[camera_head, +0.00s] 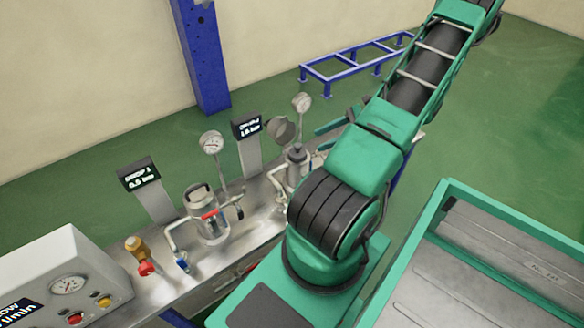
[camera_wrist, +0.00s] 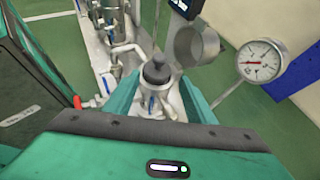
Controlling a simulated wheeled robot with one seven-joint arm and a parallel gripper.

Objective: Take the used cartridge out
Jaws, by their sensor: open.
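The used cartridge (camera_wrist: 156,72) looks like a grey cylinder with a dark rounded knob on top. It stands upright in the far metal housing (camera_head: 292,176). The housing's round lid (camera_head: 281,129) is swung open and also shows in the wrist view (camera_wrist: 196,44). My gripper (camera_wrist: 160,82) is open, its two teal fingers on either side of the cartridge in the wrist view. I cannot tell how far they are from it, and I see no contact. In the head view my arm partly covers the area right of the housing.
A second housing (camera_head: 207,218) with a handle on its lid stands nearer on the metal bench (camera_head: 262,226). Pressure gauges (camera_head: 211,143), displays (camera_head: 247,127), pipes and coloured valves crowd the bench. A control box (camera_head: 62,282) is at front left. A teal-edged tray (camera_head: 512,222) lies at right.

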